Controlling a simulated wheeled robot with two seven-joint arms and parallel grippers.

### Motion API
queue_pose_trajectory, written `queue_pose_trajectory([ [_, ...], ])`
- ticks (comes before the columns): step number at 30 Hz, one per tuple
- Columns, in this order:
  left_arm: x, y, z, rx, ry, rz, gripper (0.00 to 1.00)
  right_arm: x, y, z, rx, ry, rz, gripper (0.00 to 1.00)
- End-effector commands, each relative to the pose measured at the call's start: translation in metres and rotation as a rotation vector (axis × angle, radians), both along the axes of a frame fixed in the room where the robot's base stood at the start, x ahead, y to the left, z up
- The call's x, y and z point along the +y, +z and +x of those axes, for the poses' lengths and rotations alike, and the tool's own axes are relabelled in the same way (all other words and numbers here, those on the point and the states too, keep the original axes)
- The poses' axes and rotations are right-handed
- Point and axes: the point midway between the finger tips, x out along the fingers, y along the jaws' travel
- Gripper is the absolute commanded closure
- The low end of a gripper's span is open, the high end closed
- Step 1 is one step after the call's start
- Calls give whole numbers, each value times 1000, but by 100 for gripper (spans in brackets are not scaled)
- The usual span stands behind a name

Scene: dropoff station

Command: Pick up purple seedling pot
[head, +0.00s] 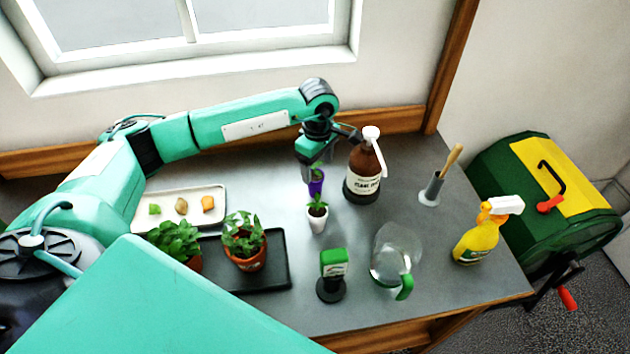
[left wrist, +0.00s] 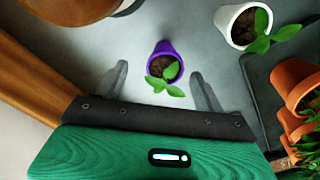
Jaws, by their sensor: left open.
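The purple seedling pot (head: 316,186) stands on the grey table, with a small green seedling in dark soil. In the left wrist view the purple pot (left wrist: 157,50) lies between and a little beyond my left fingers, with clear space on both sides. My left gripper (head: 318,160) is above the pot, pointing down, and partly hides it in the head view. In the left wrist view the left gripper (left wrist: 160,88) is open and empty. My right gripper does not show.
A white seedling pot (head: 317,220) stands just in front of the purple one. A brown bottle (head: 364,172) with a white pump stands close on the right. A black tray (head: 275,273) with potted plants lies front left. A glass jug (head: 390,250) stands front right.

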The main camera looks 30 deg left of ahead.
Motion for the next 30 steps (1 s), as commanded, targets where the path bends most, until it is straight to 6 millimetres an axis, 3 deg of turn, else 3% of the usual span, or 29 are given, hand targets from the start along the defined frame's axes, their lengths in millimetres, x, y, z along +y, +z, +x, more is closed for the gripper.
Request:
queue_pose_trajectory([
  [10, 1, -29, -3, 2, 0, 0, 29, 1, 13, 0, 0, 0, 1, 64],
  [18, 3, -66, -8, 2, 0, -1, 29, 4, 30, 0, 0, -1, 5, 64],
  [27, 3, -74, -7, -2, 0, 0, 29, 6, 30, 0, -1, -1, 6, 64],
  [28, 3, -74, -7, -2, 0, 0, 31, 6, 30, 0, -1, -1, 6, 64],
  [30, 3, -74, -7, -2, 0, 0, 45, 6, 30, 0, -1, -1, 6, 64],
])
